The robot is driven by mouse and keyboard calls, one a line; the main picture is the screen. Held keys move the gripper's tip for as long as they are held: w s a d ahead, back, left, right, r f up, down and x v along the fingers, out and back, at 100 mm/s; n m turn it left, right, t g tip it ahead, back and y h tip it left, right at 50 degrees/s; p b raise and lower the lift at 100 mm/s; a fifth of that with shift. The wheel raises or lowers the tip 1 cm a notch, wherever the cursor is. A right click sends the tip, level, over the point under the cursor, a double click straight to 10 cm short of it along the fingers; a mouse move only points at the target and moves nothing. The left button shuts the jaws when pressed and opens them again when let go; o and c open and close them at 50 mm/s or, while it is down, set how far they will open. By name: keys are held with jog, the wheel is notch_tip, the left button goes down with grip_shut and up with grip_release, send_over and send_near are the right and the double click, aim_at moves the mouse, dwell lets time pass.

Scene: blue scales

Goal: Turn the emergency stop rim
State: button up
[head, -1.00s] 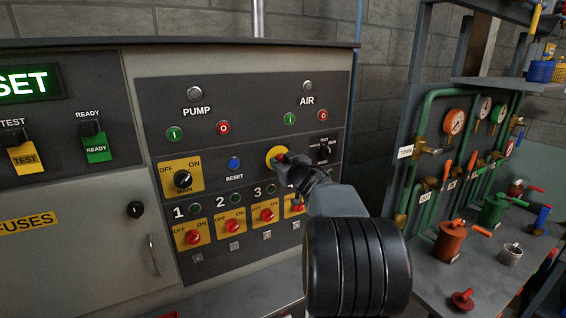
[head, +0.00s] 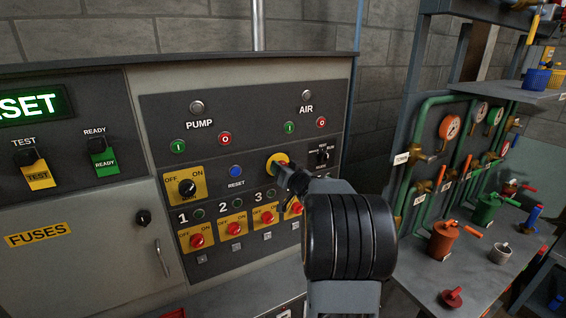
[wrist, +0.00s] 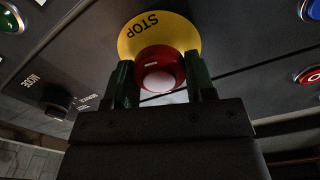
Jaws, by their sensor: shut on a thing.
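The emergency stop is a red round button (wrist: 160,72) on a yellow disc marked STOP (wrist: 150,32). In the head view the yellow disc (head: 272,160) is on the control panel, right of the blue RESET button. My gripper (head: 285,168) reaches the stop from the right. In the wrist view my gripper's two fingers (wrist: 160,84) stand on either side of the red rim, shut on it. In the head view my gripper hides most of the red button.
The blue RESET button (head: 236,171) and the yellow MAIN switch (head: 186,188) are to the left. A black mode knob (head: 322,156) is close on the right. Numbered red switches (head: 233,228) sit below. A bench with valves (head: 444,238) stands at the far right.

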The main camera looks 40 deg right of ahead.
jog(key=shift+m+p, duration=0.4)
jog(key=shift+m, duration=0.5)
jog(key=o, duration=0.9)
jog(key=shift+o, duration=0.2)
jog(key=shift+s, duration=0.1)
jog(key=s+a+b, duration=0.1)
jog(key=s+b, duration=0.1)
jog(key=s, duration=1.1)
jog(key=shift+s+a+b, duration=0.25)
jog(key=shift+a+b, duration=0.05)
jog(key=shift+a, duration=0.1)
